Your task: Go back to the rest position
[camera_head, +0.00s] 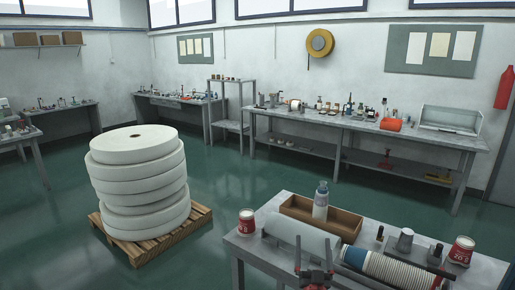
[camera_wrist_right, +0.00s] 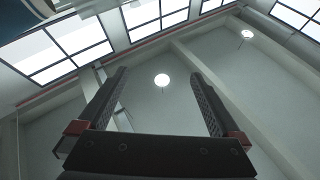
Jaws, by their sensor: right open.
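My right gripper (camera_head: 313,242) shows at the bottom of the head view, its two dark fingers pointing up and standing apart. In the right wrist view the same gripper (camera_wrist_right: 159,74) is open and empty, with only ceiling and windows beyond it. In the head view it is in front of the near edge of the grey table (camera_head: 253,250). My left gripper is in neither view.
A stack of white rolls (camera_head: 138,180) stands on a wooden pallet (camera_head: 203,215). Green floor (camera_head: 250,180) is clear behind.

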